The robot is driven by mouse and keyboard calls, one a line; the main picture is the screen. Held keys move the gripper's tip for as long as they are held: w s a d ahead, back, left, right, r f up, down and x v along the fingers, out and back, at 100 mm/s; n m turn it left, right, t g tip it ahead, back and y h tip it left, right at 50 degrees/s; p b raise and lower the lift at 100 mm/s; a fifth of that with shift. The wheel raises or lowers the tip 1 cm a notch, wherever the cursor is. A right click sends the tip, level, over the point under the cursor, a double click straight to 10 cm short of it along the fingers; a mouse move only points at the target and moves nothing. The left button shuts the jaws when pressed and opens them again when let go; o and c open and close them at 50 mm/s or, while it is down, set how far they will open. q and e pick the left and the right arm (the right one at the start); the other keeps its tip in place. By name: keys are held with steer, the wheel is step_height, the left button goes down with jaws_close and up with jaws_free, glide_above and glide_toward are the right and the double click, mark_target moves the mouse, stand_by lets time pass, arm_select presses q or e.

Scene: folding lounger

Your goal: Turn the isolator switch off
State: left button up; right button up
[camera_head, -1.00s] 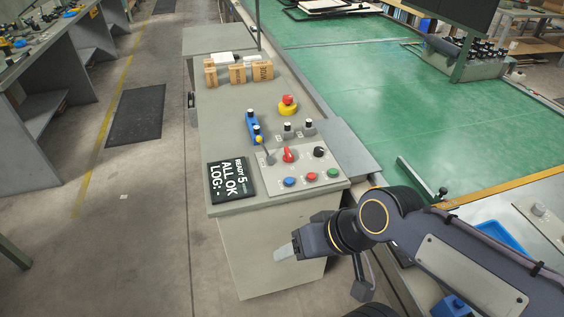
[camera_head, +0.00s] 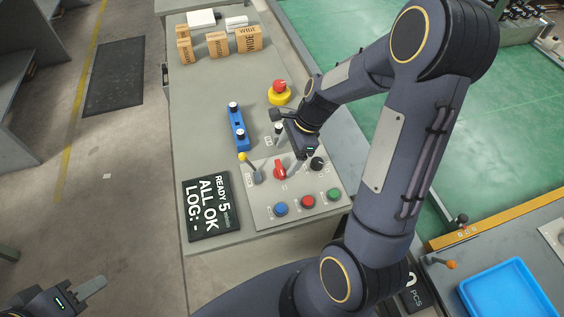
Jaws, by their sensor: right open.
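A red rotary switch (camera_head: 280,169) sits on the light grey control panel (camera_head: 262,214); it looks like the isolator, but its label is too small to read. Its handle points roughly up the picture, slightly tilted. My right gripper (camera_head: 298,166) reaches over the panel from above, fingers pointing down, just right of the red switch. It is open and holds nothing; whether a finger touches the switch I cannot tell. My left gripper (camera_head: 92,288) is low at the left, off the console, its fingers seen nearly edge-on.
A yellow-tipped lever (camera_head: 243,157) and a black knob (camera_head: 317,163) flank the switch. Blue (camera_head: 281,209), red (camera_head: 308,202) and green (camera_head: 334,194) buttons lie in front. A red-and-yellow emergency stop (camera_head: 280,91), a blue two-knob block (camera_head: 238,128) and a display (camera_head: 208,205) stand nearby.

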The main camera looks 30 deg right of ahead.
mark_target(280, 167)
steer(key=shift+x, duration=2.2)
steer(key=shift+r, duration=0.1)
steer(key=c, duration=1)
